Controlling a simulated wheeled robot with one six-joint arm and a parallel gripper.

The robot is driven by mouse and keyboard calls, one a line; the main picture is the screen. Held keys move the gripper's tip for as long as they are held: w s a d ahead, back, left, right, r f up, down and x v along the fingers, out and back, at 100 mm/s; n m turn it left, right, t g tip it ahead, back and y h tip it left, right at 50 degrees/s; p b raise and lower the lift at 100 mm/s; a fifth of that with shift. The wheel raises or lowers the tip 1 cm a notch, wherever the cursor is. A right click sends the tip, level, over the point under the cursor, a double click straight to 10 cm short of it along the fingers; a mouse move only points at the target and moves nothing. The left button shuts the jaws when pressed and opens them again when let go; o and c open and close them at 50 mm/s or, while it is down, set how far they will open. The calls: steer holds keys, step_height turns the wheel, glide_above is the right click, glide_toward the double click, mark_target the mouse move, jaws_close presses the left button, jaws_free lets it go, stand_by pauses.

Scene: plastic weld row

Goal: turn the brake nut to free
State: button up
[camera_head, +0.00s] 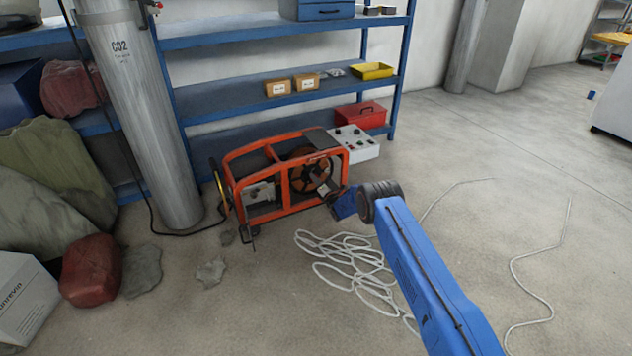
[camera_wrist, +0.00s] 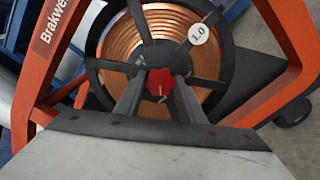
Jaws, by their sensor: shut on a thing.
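The brake nut (camera_wrist: 159,83) is a red knob with a pale mark, at the hub of a black spoked reel (camera_wrist: 112,74) wound with copper-coloured wire. My gripper (camera_wrist: 158,92) is at the hub in the wrist view, its two grey fingers shut on the nut from both sides. The reel sits in the orange-framed welding machine (camera_head: 233,177) in the head view. There my blue arm reaches in from the lower right and my gripper (camera_head: 326,190) meets the machine's right side. The nut is hidden there.
A white control box (camera_head: 357,150) stands behind the machine. Loops of pale cable (camera_head: 345,262) lie on the floor before it. Blue shelving (camera_head: 225,111) is behind. The floor at right is mostly clear.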

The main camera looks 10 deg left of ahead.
steer(key=shift+f, duration=0.1)
stand_by(0.4)
steer(key=o, duration=1)
steer(key=shift+o, duration=0.2)
steer(key=v, duration=1.7)
steer(key=shift+s, duration=0.2)
steer(key=shift+d, duration=0.15)
